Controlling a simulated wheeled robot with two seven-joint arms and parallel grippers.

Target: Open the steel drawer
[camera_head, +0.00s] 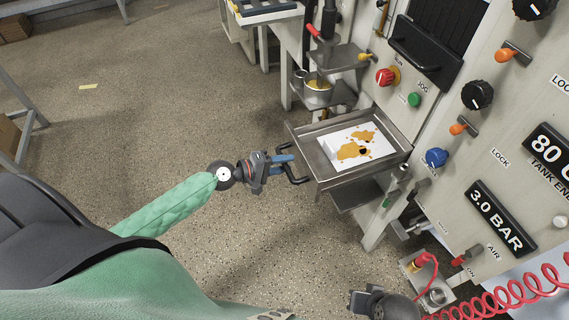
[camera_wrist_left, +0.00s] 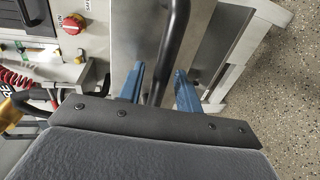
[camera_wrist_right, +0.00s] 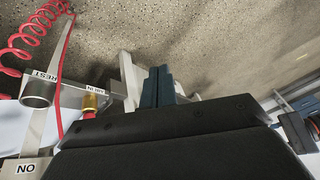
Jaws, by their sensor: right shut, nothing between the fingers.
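The steel drawer (camera_head: 327,179) is a shallow metal tray on the front of the machine, with a white sheet (camera_head: 341,152) bearing orange-brown stains in it. Its black bar handle (camera_head: 297,181) faces my left gripper (camera_head: 284,158). In the left wrist view, the handle (camera_wrist_left: 168,50) runs between the two blue fingers of my left gripper (camera_wrist_left: 160,82), with gaps visible beside it, so the gripper is open around the bar. My right gripper (camera_wrist_right: 158,80) is shut and empty. In the head view it is low, near the bottom edge, and its fingertips are hard to see.
The machine panel has a red knob (camera_head: 385,76), a green button (camera_head: 414,99) and a blue knob (camera_head: 436,157). A coiled red hose (camera_head: 500,294) hangs near my right gripper. A metal pot (camera_head: 318,90) stands behind the drawer.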

